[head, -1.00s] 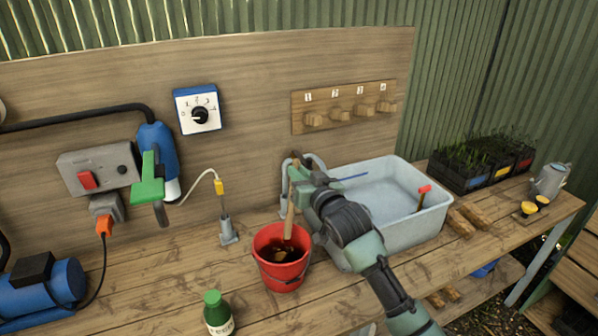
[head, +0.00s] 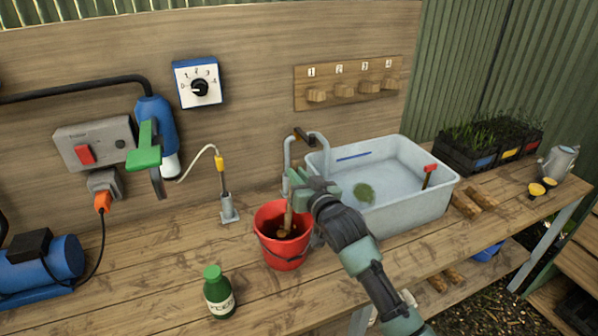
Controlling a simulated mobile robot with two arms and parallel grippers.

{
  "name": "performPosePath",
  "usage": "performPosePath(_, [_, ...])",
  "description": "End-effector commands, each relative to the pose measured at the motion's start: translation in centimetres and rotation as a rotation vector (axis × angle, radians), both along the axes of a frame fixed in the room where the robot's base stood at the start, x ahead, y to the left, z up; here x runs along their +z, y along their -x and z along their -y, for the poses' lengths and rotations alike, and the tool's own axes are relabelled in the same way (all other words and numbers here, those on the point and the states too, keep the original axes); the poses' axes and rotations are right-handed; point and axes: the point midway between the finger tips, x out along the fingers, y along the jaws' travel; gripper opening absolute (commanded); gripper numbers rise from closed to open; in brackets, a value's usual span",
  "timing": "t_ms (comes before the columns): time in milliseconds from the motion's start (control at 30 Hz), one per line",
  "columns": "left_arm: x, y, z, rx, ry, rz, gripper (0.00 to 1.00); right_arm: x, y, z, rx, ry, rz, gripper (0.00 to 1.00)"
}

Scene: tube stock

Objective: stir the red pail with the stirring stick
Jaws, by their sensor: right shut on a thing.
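The red pail (head: 284,252) stands on the wooden bench, with dark contents visible inside. The wooden stirring stick (head: 287,218) stands in the pail, its lower end down in the contents. My right gripper (head: 291,192) is shut on the stick's upper part, above the pail's rim. My forearm comes in from the lower right and hides part of the basin's near left side. My left gripper is not in view.
A grey basin (head: 440,197) with a tap (head: 306,137) stands right of the pail. A green bottle (head: 218,294) stands front left of it. A metal holder with a yellow-topped probe (head: 228,208) stands left behind it. Seedling trays (head: 470,160) are farther right.

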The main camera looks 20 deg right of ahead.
Motion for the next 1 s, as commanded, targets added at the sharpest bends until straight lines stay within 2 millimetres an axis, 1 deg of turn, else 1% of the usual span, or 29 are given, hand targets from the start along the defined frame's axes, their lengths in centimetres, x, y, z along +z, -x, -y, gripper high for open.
performPosePath(33, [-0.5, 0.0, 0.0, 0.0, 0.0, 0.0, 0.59, -0.7, 0.1, -0.1, 0.0, -0.001, -0.001, 0.0])
performPosePath(500, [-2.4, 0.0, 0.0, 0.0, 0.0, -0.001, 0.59, -4.2, 0.4, -0.7, 0.0, 0.0, 0.0, 0.0])
performPosePath(733, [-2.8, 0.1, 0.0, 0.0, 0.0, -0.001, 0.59, -5.2, 0.5, -0.9, 0.0, 0.0, 0.0, 0.0])
performPosePath(1000, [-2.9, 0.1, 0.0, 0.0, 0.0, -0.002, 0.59, -5.4, 0.6, -0.9, 0.0, 0.0, 0.0, 0.0])
